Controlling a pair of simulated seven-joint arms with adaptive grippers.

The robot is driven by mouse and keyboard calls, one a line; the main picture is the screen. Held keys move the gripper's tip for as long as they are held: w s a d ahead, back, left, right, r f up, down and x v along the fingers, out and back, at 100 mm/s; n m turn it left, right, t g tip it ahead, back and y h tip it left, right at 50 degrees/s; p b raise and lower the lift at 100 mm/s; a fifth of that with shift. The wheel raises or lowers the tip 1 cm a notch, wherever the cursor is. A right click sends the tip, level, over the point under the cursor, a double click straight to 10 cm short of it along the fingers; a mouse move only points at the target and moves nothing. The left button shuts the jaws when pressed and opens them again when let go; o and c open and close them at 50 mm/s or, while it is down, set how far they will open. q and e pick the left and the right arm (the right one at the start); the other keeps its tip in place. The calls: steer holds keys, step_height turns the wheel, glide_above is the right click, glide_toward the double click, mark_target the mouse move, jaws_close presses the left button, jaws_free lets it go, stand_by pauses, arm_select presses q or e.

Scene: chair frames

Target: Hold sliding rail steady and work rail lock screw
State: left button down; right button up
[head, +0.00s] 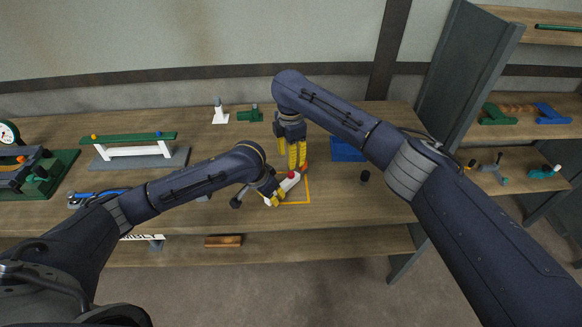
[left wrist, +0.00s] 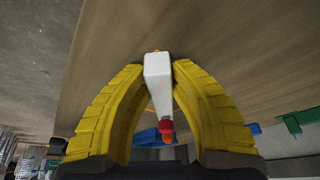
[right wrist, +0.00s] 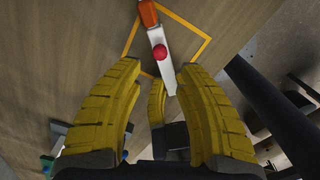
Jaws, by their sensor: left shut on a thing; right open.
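The sliding rail is a white bar (head: 289,183) with an orange end and a red knob, the lock screw (right wrist: 160,52). It lies over a yellow square outline on the table. My left gripper (head: 278,194) is shut on the rail's near end. The left wrist view shows the white bar (left wrist: 158,75) between both yellow fingers, with the red knob (left wrist: 167,127) beyond. My right gripper (head: 297,162) points down over the rail, open and empty. In the right wrist view the knob shows ahead of its spread fingers, apart from them. The fingers partly hide the rail in the head view.
A blue tray (head: 347,149) and a small dark cylinder (head: 365,176) are right of the outline. A green-topped white stand (head: 128,146) is at the left. A white piece (head: 220,112) and green piece (head: 250,114) stand at the back. Shelves rise at the right.

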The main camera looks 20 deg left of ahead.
mark_target(291, 173)
steer(key=shift+o, duration=0.2)
step_height(291, 173, down, 8)
jaws_close()
stand_by(0.4)
